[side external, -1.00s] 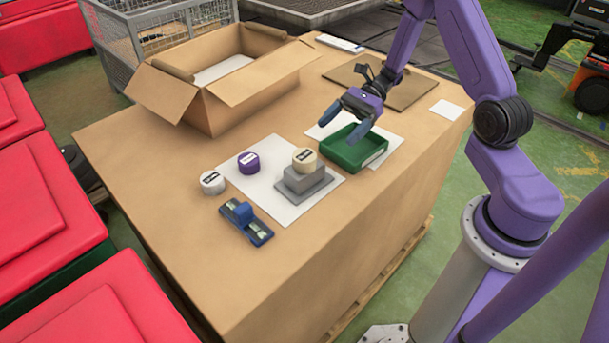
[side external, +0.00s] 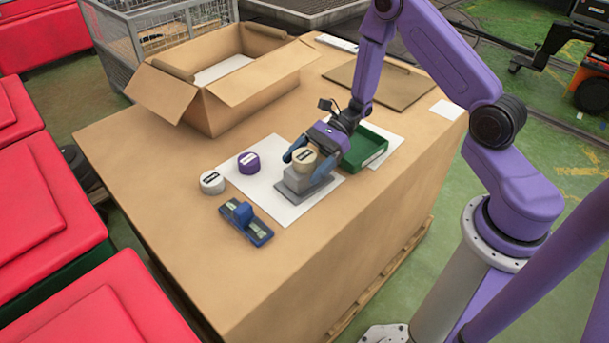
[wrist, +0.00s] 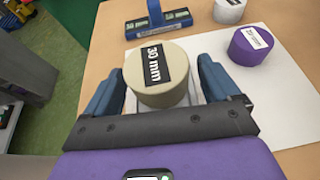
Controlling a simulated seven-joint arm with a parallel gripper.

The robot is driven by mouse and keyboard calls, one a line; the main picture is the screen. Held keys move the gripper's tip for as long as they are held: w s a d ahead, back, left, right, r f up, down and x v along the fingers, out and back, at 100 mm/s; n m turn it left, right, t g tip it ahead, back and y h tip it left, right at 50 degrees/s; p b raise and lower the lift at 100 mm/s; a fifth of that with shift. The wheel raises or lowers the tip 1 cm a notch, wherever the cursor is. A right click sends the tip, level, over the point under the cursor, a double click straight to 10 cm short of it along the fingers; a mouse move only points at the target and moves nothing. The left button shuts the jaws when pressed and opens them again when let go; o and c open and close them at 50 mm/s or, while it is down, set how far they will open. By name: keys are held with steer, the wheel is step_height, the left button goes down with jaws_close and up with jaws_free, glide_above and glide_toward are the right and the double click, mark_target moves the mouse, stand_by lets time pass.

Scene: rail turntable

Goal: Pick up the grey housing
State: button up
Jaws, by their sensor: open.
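My gripper (side external: 306,161) is open, its two blue fingers on either side of a beige round piece (side external: 303,160). In the wrist view the beige piece (wrist: 155,80), labelled "30 mm", lies between the fingers (wrist: 158,85), with a gap showing on its right. I cannot tell which grey thing is the housing.
A purple round piece (side external: 249,162) stands on the white sheet (side external: 270,195). A blue tool (side external: 245,222) lies in front. A green tray (side external: 364,147) is close behind my gripper. An open cardboard box (side external: 215,105) stands at the back left. The front of the table is clear.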

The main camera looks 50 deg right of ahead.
steer(key=shift+a+f, duration=0.1)
steer(key=shift+a, duration=0.05)
jaws_close()
stand_by(0.4)
